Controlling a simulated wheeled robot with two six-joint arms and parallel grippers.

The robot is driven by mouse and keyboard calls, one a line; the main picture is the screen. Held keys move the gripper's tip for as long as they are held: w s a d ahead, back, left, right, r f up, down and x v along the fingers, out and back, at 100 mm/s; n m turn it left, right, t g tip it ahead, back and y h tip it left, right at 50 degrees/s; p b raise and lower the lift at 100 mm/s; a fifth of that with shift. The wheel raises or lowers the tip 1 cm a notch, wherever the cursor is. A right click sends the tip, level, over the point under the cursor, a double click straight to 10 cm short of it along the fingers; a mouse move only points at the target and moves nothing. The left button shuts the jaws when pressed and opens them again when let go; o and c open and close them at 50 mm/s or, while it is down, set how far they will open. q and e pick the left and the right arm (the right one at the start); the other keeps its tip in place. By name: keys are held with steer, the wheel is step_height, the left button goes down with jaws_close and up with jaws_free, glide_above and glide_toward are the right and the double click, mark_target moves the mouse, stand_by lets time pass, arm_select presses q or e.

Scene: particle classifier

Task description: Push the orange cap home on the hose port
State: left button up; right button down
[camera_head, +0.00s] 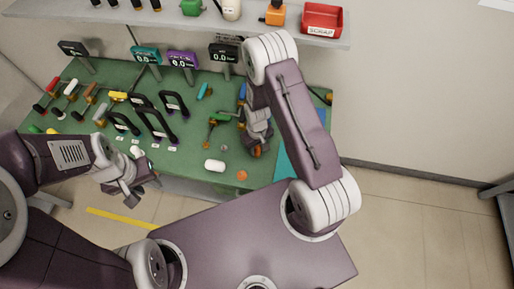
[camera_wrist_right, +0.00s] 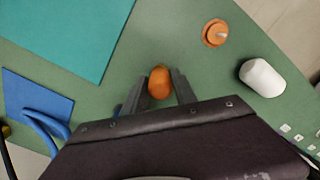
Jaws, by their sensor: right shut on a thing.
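My right gripper (camera_wrist_right: 160,88) has its two fingers on either side of a rounded orange cap (camera_wrist_right: 160,80) and is shut on it, above the green bench. In the head view the cap (camera_head: 256,151) shows small below the right gripper (camera_head: 258,143). A flat orange disc (camera_wrist_right: 215,33) with a small pale peg lies apart from the gripper; it also shows in the head view (camera_head: 242,175). I cannot clearly make out a hose port; a blue curved tube (camera_wrist_right: 45,128) lies by a blue pad. My left gripper (camera_head: 132,192) hangs off the bench's front edge, its fingers unclear.
A white rounded cylinder (camera_wrist_right: 262,78) lies near the orange disc. A teal mat (camera_wrist_right: 75,30) and a blue pad (camera_wrist_right: 35,100) lie on the green bench (camera_wrist_right: 195,75). Black handles (camera_head: 155,122) and several coloured tools fill the bench's left. A shelf (camera_head: 170,22) with a red bin (camera_head: 322,18) runs behind.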

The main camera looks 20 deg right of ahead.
mark_target(257, 147)
steer(key=shift+f+b, duration=0.4)
steer(key=shift+f, duration=0.2)
steer(key=c, duration=0.9)
jaws_free()
step_height(257, 147, up, 9)
steer(key=shift+r+b, duration=0.1)
steer(key=shift+b, duration=0.3)
